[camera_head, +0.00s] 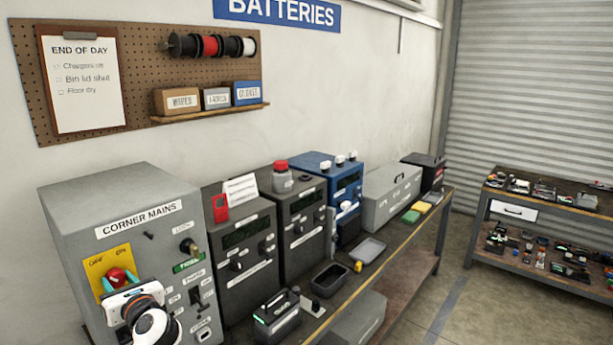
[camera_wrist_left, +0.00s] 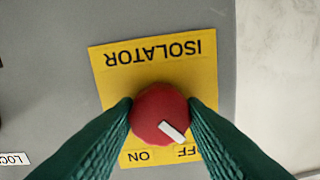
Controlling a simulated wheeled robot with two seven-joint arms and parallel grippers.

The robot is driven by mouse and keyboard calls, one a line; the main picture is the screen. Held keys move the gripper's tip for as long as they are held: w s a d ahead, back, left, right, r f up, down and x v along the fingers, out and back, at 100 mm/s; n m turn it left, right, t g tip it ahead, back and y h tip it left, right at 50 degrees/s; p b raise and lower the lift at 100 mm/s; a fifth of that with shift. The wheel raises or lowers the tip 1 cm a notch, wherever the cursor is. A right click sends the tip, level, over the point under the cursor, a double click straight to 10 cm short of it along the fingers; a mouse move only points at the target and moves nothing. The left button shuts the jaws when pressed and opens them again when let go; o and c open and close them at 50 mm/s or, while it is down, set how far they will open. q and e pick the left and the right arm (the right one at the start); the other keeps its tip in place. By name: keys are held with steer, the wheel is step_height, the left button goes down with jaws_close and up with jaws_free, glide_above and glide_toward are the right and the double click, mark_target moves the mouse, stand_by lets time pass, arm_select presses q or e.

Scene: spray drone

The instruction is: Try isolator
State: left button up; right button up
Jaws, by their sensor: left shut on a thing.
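The isolator is a round red knob (camera_head: 116,276) on a yellow plate (camera_head: 94,267), on the front of the grey CORNER MAINS cabinet (camera_head: 103,197). My left gripper (camera_head: 118,284) is at the knob, with its green fingers on either side. In the left wrist view, upside down, both fingers of the left gripper (camera_wrist_left: 160,108) are shut on the red knob (camera_wrist_left: 155,100). The white pointer line on the knob slants toward the partly hidden OFF label. The ON label lies to the left of it. My right gripper is not in view.
Beside the knob, the cabinet carries a lock (camera_head: 188,246), a green label (camera_head: 188,265) and a switch (camera_head: 196,294). Dark and blue charger units (camera_head: 240,260) stand to the right on the bench. A pegboard (camera_head: 140,75) hangs above. Open floor (camera_head: 475,300) lies at the right.

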arm_select(q)
steer(key=shift+r+m+p, duration=0.1)
steer(key=shift+m+p, duration=0.9)
steer(key=shift+p, duration=0.7)
steer(key=shift+m, duration=1.1)
steer(key=o, duration=1.3)
steer(key=v, duration=0.8)
steer(key=shift+s, duration=0.1)
